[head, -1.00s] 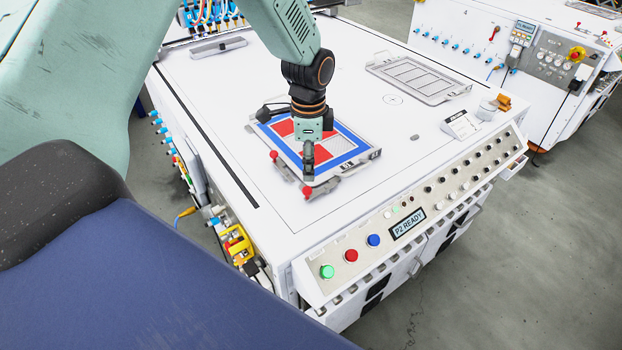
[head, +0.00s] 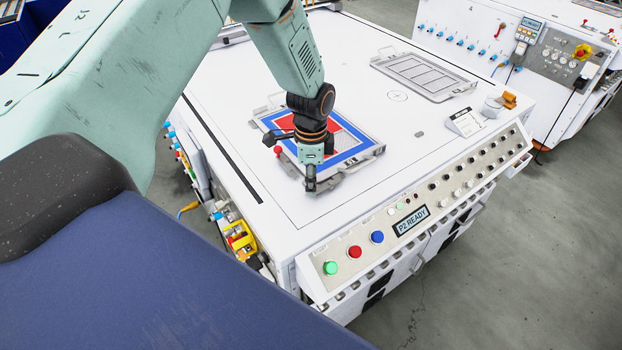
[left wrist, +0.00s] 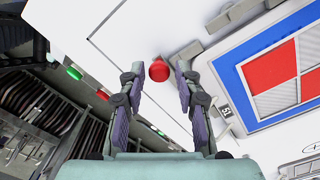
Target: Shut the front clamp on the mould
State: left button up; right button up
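The mould (head: 364,154) is a pale frame on the white table with a blue-bordered, red-and-white panel (head: 349,155). It shows in the left wrist view (left wrist: 224,110) at right. My left gripper (head: 310,188) points down at the mould's front-left corner. It hides most of the front clamp, whose grey body (head: 340,178) shows beside it. In the left wrist view a red knob (left wrist: 159,71) lies between and beyond the open, empty fingers (left wrist: 158,72), apart from both. Another red knob (head: 277,150) stands at the mould's left side. My right gripper is not in view.
A control panel (head: 415,205) with buttons and a "P2 READY" display runs along the table's front edge. A second grey frame (head: 425,75) lies at the back right. The tabletop right of the mould is mostly clear.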

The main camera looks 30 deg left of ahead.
pick_arm(q)
jog(key=shift+s+d+r, duration=0.1)
jog(key=shift+d, duration=0.05)
jog(key=c, duration=0.3)
grip_shut()
